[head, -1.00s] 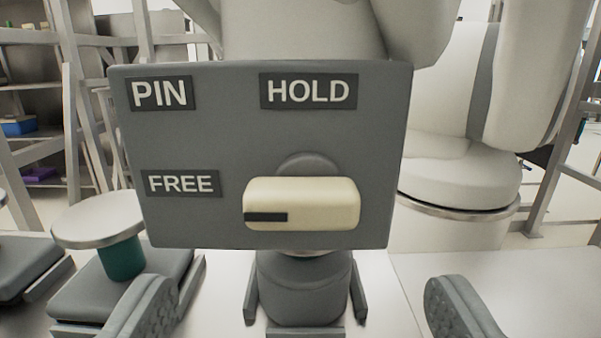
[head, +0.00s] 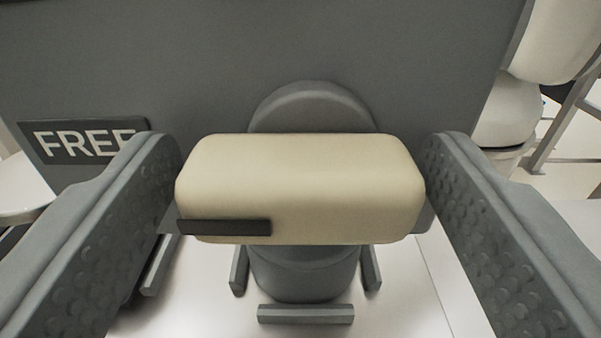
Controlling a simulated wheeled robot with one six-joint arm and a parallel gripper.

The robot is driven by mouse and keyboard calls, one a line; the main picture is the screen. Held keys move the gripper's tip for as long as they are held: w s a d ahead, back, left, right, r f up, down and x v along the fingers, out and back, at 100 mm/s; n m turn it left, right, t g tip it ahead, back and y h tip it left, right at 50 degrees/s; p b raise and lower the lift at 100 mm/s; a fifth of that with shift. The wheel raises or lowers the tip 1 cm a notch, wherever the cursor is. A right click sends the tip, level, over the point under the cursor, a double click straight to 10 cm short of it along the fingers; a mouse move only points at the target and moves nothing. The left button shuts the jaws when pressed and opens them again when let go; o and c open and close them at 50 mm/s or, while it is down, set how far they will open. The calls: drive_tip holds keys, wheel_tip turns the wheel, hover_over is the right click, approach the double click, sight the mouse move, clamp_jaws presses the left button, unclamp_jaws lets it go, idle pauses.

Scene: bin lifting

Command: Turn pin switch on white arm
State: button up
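The pin switch is a cream-coloured knob (head: 300,180) with a dark pointer mark (head: 224,227) on its lower left. It lies horizontally on a round grey hub (head: 312,108) on the grey panel (head: 260,50). The mark is on the side of the FREE label (head: 84,139), which my left finger partly covers. My gripper (head: 300,190) is open, with one finger on each side of the knob. The left finger is very close to the knob's left end and the right finger very close to its right end. I cannot tell whether they touch. The PIN and HOLD labels are out of view.
Below the panel is a dark grey cylindrical base (head: 305,275) with short blocks around it on a pale surface (head: 400,300). Part of a white arm (head: 555,40) stands at the upper right, beside the panel.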

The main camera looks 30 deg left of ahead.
drive_tip(key=c, duration=0.8)
drive_tip(key=shift+o, duration=0.2)
drive_tip(key=shift+m, duration=0.4)
drive_tip(key=m, duration=0.8)
drive_tip(key=shift+r, duration=0.1)
drive_tip(key=m, duration=0.5)
drive_tip(key=shift+w+d, duration=0.1)
drive_tip(key=shift+d, duration=0.05)
drive_tip(key=m, duration=0.4)
drive_tip(key=shift+m, duration=0.3)
